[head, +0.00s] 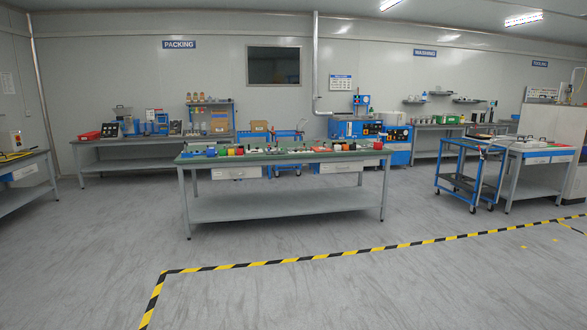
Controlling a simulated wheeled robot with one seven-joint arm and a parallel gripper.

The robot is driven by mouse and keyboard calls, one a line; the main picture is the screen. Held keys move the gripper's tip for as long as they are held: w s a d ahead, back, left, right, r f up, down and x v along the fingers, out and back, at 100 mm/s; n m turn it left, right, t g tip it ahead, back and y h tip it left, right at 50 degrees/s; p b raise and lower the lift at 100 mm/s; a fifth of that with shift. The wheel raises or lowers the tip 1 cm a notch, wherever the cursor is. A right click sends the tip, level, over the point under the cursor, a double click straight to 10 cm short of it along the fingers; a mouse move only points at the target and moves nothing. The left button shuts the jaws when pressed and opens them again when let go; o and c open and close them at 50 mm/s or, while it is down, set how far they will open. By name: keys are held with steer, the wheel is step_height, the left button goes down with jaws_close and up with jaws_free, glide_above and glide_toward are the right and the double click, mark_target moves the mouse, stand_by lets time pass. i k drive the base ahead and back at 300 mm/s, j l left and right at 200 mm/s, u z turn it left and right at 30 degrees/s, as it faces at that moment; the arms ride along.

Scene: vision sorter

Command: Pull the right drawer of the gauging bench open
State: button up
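A long grey bench (285,205) with a green top and a lower shelf stands in the middle of the head view, some way off. No label that I can read marks it as the gauging bench. Under its top are two pale drawers: a left drawer (236,173) and a right drawer (343,167). Both look closed, their fronts about flush with the bench edge. Their handles are too small to make out clearly. My gripper is not in view.
Small coloured parts and trays stand on the bench top. Open grey floor (300,295) lies before it, crossed by a yellow-black floor line (290,261). A blue cart (463,175) and another bench (540,165) stand to the right, the packing bench (120,145) behind left.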

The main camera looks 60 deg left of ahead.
mark_target(347, 166)
steer(key=u, duration=1.95)
steer(key=i, duration=5.55)
steer(key=i+u, duration=0.2)
steer(key=i, duration=0.55)
steer(key=i+l+u, duration=0.2)
steer(key=i, duration=0.55)
